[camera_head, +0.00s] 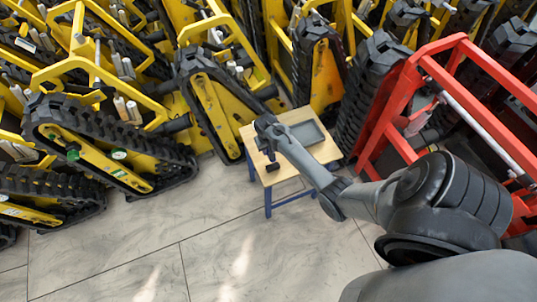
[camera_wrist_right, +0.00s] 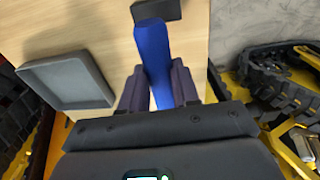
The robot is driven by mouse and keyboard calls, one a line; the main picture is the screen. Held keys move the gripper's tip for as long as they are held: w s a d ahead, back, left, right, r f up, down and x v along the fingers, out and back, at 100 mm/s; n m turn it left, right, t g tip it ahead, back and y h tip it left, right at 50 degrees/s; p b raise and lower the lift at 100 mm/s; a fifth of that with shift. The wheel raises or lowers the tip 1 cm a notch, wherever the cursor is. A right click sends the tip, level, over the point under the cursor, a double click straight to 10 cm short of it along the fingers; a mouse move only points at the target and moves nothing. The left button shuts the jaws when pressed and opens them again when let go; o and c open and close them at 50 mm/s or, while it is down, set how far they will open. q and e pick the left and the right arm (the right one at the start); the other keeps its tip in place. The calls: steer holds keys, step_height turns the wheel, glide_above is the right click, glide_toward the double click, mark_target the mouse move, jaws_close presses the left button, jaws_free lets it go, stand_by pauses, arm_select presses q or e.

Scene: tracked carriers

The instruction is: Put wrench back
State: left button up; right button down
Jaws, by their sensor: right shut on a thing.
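My right gripper (camera_head: 266,150) is over the left part of a small wooden table (camera_head: 247,133). In the right wrist view the gripper (camera_wrist_right: 158,88) is shut on a long blue handle (camera_wrist_right: 152,45), which I take to be the wrench's. A dark block (camera_wrist_right: 156,9) shows at the handle's far end; I cannot tell whether it is part of the wrench. A grey shallow tray (camera_wrist_right: 68,82) lies on the table beside the gripper, and it also shows in the head view (camera_head: 307,133). The tray looks empty. My left gripper is out of view.
Yellow tracked carriers (camera_head: 110,150) with black tracks stand close behind and left of the table. A red frame (camera_head: 395,105) stands close to its right. The tiled floor (camera_head: 200,240) in front is clear.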

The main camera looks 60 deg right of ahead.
steer(key=shift+f+b, duration=0.7)
steer(key=shift+f, duration=1.2)
steer(key=c, duration=0.8)
jaws_free()
